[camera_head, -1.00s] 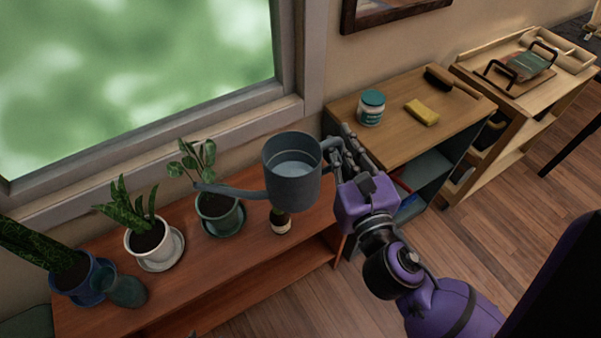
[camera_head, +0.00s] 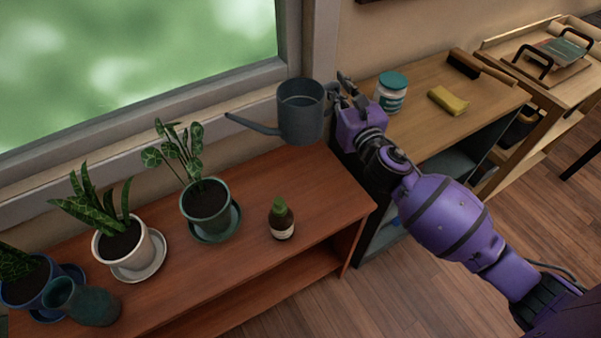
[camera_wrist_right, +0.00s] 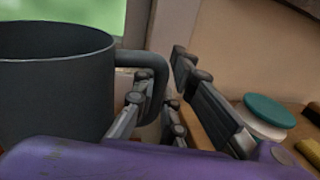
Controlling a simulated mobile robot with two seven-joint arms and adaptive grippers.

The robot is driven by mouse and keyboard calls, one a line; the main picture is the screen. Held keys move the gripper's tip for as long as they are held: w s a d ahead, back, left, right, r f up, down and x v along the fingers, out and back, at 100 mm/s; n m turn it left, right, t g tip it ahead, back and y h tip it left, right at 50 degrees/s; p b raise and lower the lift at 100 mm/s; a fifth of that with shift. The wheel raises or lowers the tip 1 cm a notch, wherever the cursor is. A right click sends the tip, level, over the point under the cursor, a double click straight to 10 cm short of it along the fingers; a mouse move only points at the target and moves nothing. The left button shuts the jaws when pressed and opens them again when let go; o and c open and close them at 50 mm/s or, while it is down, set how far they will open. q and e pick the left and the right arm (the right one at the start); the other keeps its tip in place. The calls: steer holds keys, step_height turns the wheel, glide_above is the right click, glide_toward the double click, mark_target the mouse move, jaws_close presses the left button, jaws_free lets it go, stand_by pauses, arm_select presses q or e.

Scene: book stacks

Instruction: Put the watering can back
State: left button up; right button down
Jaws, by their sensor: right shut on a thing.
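The grey watering can (camera_head: 301,118) is held upright in the air in the head view, in front of the window frame and above the back of the reddish-brown bench (camera_head: 312,190). Its long spout points left. My right gripper (camera_head: 340,98) is shut on the can's handle at its right side. The right wrist view shows the can (camera_wrist_right: 50,85) at left and the handle (camera_wrist_right: 152,75) between the fingers (camera_wrist_right: 165,100). The inside of the can is only partly visible. My left gripper is not in view.
The wooden cabinet (camera_head: 425,135) at right holds a jar (camera_head: 391,92), sponge (camera_head: 448,101) and brush (camera_head: 464,63).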

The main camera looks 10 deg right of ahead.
step_height(320, 180, down, 6)
steer(key=b, duration=0.4)
steer(key=shift+f+b, duration=0.15)
steer(key=shift+b, duration=0.15)
step_height(320, 180, down, 10)
steer(key=b, duration=0.4)
steer(key=shift+r, duration=0.2)
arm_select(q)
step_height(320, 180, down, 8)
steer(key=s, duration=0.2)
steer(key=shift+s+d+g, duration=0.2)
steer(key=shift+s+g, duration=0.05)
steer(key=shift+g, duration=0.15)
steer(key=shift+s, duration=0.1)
arm_select(e)
steer(key=c, duration=2.3)
jaws_free()
steer(key=shift+f, duration=0.25)
steer(key=o, duration=0.5)
